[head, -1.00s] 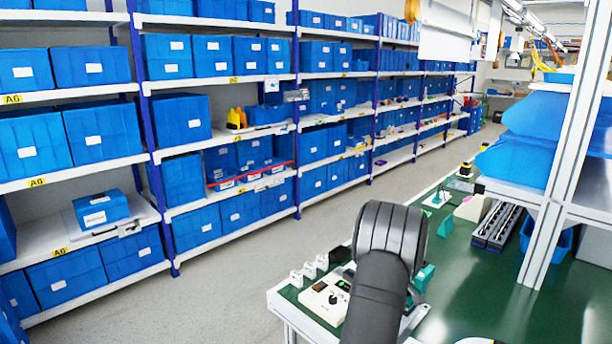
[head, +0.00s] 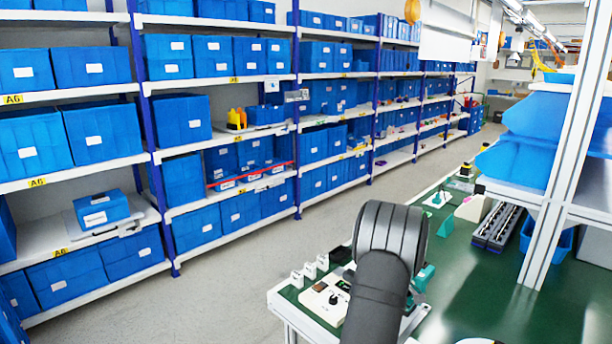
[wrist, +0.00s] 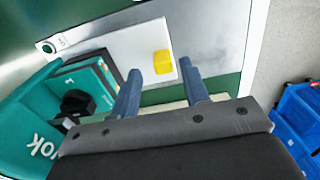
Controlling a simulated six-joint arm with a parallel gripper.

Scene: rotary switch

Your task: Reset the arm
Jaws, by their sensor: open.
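My gripper (wrist: 158,92) shows in the wrist view with its two blue-grey fingers apart and nothing between them. Beyond the fingers is a white plate with a yellow block (wrist: 163,62) on it. In the head view my arm hides the gripper. The rotary switch seems to be the black knob on a cream box (head: 331,299) near the table's front left corner, left of my arm. In the wrist view a dark round part (wrist: 77,103) sits by a teal body at the left; I cannot tell whether it is a knob.
The green table (head: 470,290) carries small white blocks (head: 310,270) at its left edge and dark rails (head: 495,226) farther right. A metal frame post (head: 560,160) stands on the right. Shelves of blue bins (head: 180,120) line the left, with an aisle floor between.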

